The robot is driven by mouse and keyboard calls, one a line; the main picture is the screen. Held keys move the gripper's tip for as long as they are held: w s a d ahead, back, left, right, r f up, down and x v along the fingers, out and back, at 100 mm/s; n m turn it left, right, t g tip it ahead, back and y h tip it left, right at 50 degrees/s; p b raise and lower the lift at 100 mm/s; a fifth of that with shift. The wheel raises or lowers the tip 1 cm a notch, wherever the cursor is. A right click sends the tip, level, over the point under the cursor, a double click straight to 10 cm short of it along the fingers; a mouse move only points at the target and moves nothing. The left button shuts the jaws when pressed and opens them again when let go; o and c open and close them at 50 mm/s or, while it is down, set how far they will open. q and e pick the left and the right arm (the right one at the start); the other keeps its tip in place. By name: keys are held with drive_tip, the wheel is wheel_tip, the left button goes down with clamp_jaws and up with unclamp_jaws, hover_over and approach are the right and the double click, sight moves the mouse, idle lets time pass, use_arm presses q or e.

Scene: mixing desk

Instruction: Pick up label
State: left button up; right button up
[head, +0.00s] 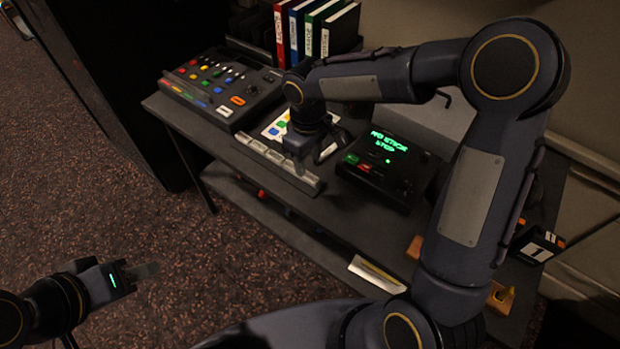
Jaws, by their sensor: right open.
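A row of several pale label-like pieces (254,147) lies on a strip along the front edge of the desk. I cannot tell which one is the task's label. My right gripper (298,160) points down over the right part of this row, close above or touching it. It is open, and its fingertips are dark and small here, so contact is unclear. My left gripper (146,271) is low at the left, over the carpet and away from the desk. Its fingers look like one grey shape, so I cannot tell whether they are apart.
A button console (225,85) stands at the desk's left, and a device with green text (388,165) at the right. Behind are upright binders (312,32). A sheet with coloured marks (275,127) lies beside my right gripper. A black number block (537,246) is far right.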

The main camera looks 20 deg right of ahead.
sight(310, 177)
drive_tip(key=f, duration=0.5)
drive_tip(key=shift+d+f, duration=0.25)
drive_tip(key=shift+f, duration=0.1)
clamp_jaws()
